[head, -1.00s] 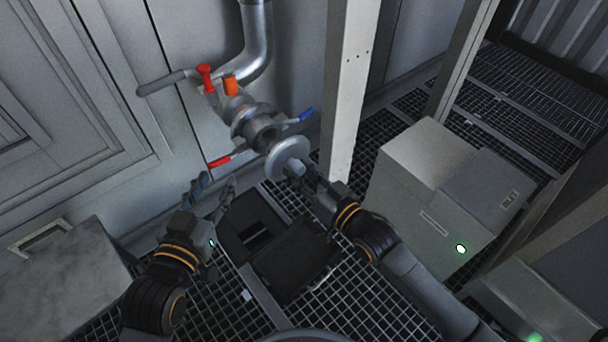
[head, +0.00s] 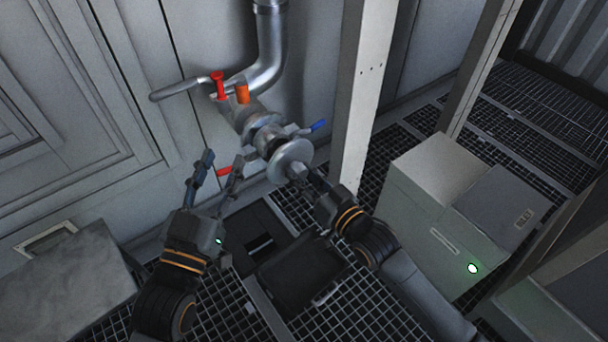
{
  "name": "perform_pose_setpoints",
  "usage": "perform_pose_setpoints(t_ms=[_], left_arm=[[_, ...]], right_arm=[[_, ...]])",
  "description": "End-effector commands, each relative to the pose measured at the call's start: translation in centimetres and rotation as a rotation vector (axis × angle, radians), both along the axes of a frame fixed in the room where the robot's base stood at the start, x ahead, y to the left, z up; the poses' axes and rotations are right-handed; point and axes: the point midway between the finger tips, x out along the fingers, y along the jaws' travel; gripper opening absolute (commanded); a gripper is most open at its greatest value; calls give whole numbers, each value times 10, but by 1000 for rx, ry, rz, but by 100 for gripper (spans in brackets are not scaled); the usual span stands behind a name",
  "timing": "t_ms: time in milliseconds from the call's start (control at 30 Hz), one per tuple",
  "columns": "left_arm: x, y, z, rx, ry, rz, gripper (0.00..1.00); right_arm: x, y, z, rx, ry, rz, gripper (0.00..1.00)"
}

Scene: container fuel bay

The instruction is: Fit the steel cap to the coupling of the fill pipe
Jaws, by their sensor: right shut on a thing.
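The fill pipe (head: 270,50) comes down the wall and bends to a valve body with a coupling (head: 267,138) facing me. The coupling has a blue-tipped lever (head: 317,126) at its right and a red-tipped lever (head: 226,171) at its lower left. The round steel cap (head: 291,156) is in front of the coupling's mouth and hides most of it; I cannot tell whether they touch. My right gripper (head: 307,177) is shut on the cap's hub from the near side. My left gripper (head: 219,163) is open and empty, left of the coupling near the red-tipped lever.
A white post (head: 363,90) stands right of the coupling. A pale box (head: 440,200) with a green light stands at the right. A dark open case (head: 300,265) lies on the grated floor below. A grey block (head: 65,285) is at lower left.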

Motion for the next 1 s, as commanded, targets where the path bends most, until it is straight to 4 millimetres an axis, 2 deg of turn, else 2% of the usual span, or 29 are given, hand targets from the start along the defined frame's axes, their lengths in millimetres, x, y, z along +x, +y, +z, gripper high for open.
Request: perform_pose_setpoints(t_ms=[367,1000], left_arm=[[0,0,0,3,14,1,40],[3,2,-19,31,120,7,40]], right_arm=[[0,0,1,1,-2,-1,0],[0,0,0,1,-1,0,0]])
